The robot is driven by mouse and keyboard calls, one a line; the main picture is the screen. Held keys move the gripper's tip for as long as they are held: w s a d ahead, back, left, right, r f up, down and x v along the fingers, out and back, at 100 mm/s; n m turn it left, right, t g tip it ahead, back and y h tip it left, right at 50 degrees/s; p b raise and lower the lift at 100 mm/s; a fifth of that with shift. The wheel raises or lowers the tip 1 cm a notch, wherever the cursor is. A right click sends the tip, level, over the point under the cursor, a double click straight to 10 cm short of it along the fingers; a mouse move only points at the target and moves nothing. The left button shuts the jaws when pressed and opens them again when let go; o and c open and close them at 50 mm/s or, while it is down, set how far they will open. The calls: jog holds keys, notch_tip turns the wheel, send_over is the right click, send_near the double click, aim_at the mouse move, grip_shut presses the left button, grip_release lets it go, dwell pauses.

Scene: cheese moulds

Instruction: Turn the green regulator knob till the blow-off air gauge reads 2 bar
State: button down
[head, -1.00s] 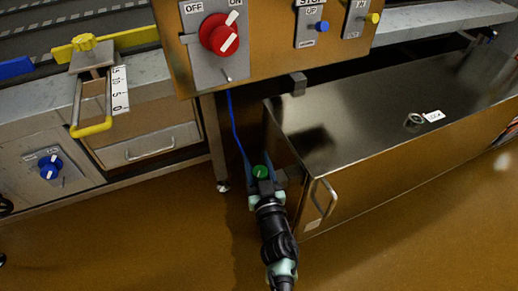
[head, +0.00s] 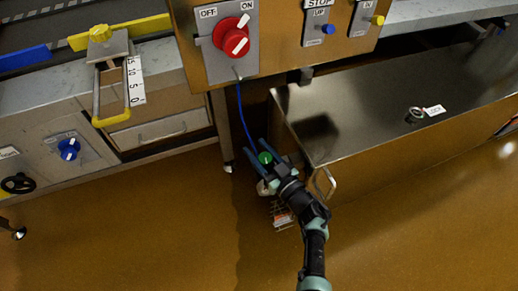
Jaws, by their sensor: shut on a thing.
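The green regulator knob (head: 265,158) shows low beside the left end of the steel cabinet, below the blue line. My gripper (head: 263,156) reaches it from the lower right, one finger on each side of the knob, and is shut on it. The knob's top shows between the fingers; its lower part is hidden. A small pale round part (head: 262,188) sits just below the gripper, partly covered by it. I cannot tell whether it is the blow-off air gauge, and no gauge reading can be made out.
The steel cabinet (head: 400,110) with a side handle stands right of my arm. A panel with a red rotary switch (head: 231,37) hangs above. A blue line (head: 243,115) runs down to the knob. A small labelled rack (head: 281,214) is near the arm. Floor at lower left is clear.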

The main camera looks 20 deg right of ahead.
dwell(0.3)
jog(key=shift+c, duration=1.7)
grip_release()
jog(key=p+v, duration=0.5)
jog(key=v, duration=0.8)
